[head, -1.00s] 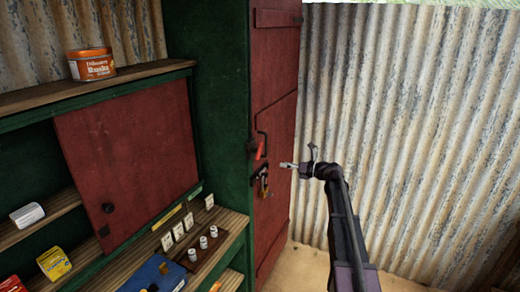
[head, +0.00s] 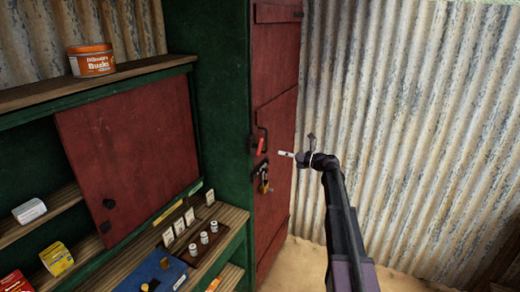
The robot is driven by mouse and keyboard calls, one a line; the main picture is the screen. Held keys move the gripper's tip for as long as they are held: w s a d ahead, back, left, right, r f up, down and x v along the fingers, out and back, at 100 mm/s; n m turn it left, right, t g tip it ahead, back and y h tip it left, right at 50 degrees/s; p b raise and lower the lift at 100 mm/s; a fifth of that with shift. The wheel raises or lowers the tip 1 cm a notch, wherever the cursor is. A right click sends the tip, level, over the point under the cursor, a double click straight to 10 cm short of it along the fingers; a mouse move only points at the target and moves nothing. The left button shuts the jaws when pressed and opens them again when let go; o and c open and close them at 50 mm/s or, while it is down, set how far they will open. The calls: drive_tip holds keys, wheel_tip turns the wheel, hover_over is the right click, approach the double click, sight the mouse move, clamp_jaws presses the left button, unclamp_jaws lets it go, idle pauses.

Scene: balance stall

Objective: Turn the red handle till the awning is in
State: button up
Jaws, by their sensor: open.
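The red handle (head: 260,146) is a small red grip on a dark crank, on the edge of the dark red door beside the green post. It hangs downward. My gripper (head: 284,154) is a little to the right of the handle at about its height, and looks apart from it. It is open, and nothing shows between its fingers. The awning is not in view.
A brass padlock (head: 264,186) hangs on a hasp just below the handle. The dark red door (head: 277,110) stands behind. Shelves at left hold a tin (head: 91,60), boxes and a blue case (head: 155,275). A corrugated wall (head: 410,130) stands at right.

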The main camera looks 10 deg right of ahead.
sight(261, 148)
drive_tip(key=x, duration=1.1)
drive_tip(key=shift+w+a, duration=0.1)
drive_tip(key=shift+a, duration=0.05)
drive_tip(key=shift+c, duration=0.2)
clamp_jaws()
